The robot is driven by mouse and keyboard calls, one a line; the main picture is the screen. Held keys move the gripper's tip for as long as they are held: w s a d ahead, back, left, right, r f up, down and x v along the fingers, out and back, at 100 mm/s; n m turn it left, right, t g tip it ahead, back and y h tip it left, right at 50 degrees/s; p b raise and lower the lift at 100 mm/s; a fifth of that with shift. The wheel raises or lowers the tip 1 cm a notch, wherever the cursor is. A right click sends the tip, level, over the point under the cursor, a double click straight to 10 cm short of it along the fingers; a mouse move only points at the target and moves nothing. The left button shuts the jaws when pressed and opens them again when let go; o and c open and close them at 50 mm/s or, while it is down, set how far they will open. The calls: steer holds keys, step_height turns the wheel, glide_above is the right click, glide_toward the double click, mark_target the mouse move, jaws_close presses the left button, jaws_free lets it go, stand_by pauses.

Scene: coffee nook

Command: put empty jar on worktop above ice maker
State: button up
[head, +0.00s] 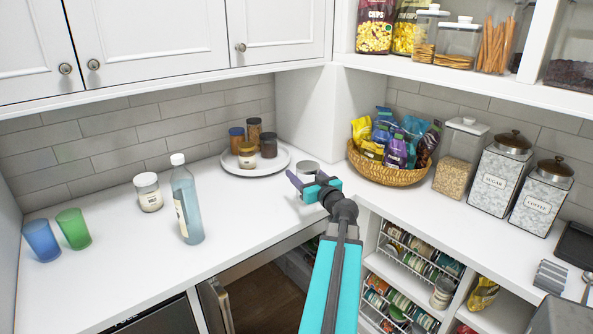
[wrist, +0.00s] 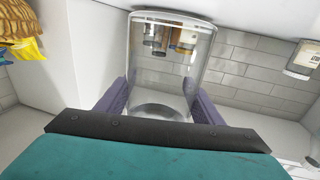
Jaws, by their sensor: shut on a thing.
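My gripper (head: 312,188) is shut on a clear, empty jar (head: 308,168) near the back corner of the white worktop (head: 100,275). In the wrist view, the purple fingers of my gripper (wrist: 152,98) stand on both sides of the jar (wrist: 168,75), and the tray's jars show through its glass. I cannot tell whether the jar touches the worktop. A dark-fronted appliance (head: 160,318), likely the ice maker, is under the left worktop at the bottom edge, mostly cut off. The worktop above it is clear near the front.
A round white tray (head: 228,162) with several jars stands left of my gripper. A bottle (head: 187,205), a lidded jar (head: 148,192), a green cup (head: 73,230) and a blue cup (head: 41,240) stand farther left. A snack basket (head: 395,174) is at right. Cabinets (head: 150,40) hang above.

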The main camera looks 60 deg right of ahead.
steer(key=d+p+x, duration=0.1)
steer(key=p+x, duration=0.1)
steer(key=x, duration=0.6)
steer(key=shift+s+d+f+p, duration=0.2)
steer(key=shift+s+f+p, duration=0.1)
steer(key=shift+s+f, duration=0.1)
steer(key=shift+f+p, duration=0.85)
steer(key=shift+f, duration=0.85)
steer(key=shift+f+b, duration=0.15)
steer(key=shift+b, duration=0.25)
steer(key=o, duration=1.3)
steer(key=shift+r+p, duration=0.25)
steer(key=shift+p, duration=0.25)
steer(key=shift+b+v, duration=2.25)
steer(key=shift+v, duration=3.8)
